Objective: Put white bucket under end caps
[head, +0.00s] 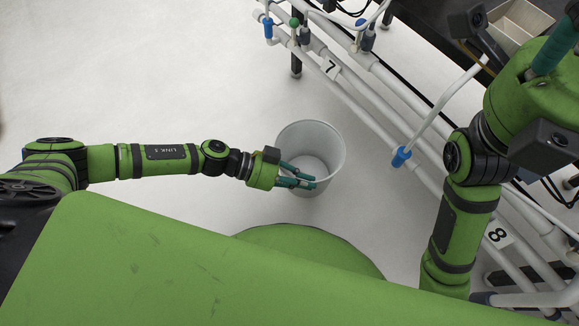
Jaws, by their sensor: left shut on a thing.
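The white bucket (325,143) is upright with its open top facing up, in the middle of the head view. My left gripper (313,182) reaches in from the left and is shut on the bucket's near rim. Whether the bucket rests on the floor or hangs just above it I cannot tell. White pipes (390,88) run diagonally to the right of the bucket, with blue fittings (401,156) on them; I cannot tell which parts are the end caps. My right gripper (552,48) is at the upper right, partly cut off, and its opening is unclear.
A dark bench with a metal tray (515,24) stands at the upper right. A black leg (296,62) stands above the bucket. Pale floor (150,80) is clear at the left.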

